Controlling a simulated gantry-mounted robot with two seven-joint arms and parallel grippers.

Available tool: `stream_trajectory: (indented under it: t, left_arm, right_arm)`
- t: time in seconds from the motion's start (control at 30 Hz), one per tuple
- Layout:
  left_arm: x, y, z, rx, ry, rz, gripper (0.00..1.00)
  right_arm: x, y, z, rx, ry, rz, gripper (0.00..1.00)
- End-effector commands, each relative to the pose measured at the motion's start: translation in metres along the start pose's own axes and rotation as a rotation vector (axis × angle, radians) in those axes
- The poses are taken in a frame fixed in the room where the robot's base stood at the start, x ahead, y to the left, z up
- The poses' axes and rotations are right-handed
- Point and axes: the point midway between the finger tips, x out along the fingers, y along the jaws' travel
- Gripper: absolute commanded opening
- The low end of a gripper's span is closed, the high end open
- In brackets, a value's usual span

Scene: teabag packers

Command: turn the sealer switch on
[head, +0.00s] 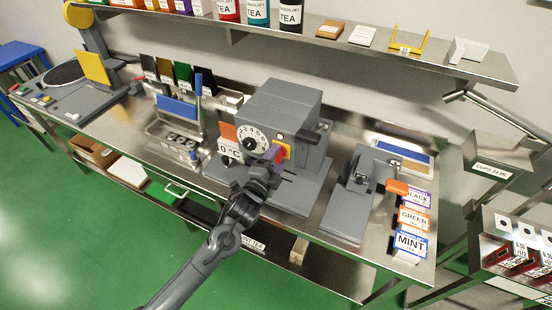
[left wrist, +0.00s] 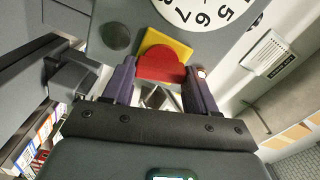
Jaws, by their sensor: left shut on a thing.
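The grey sealer (head: 292,100) stands on the middle of the steel bench, with a white numbered dial (head: 252,138) and a "0 °C" label on its front. Its red switch (left wrist: 162,68) sits on a yellow plate (left wrist: 172,42) beside the dial. My left gripper (head: 278,156) is at the sealer's front. In the left wrist view my left gripper (left wrist: 161,80) has its purple fingers on both sides of the red switch, shut on it. In the head view the fingers hide most of the switch. My right gripper is in neither view.
A shelf (head: 350,50) with tins runs above.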

Motion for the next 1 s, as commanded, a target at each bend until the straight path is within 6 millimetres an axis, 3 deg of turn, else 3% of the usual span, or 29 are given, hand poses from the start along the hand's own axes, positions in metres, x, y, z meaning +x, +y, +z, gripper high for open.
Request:
stream_trajectory:
  t: [0.4, 1.0]
  left_arm:
    - [0.0001, 0.0005, 0.0000, 0.245, 0.000, -0.001, 0.27]
    - [0.0000, 0.0012, 0.0001, 0.299, 0.000, 0.000, 0.27]
  right_arm:
    - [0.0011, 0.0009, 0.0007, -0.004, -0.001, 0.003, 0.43]
    - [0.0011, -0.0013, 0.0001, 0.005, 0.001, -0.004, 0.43]
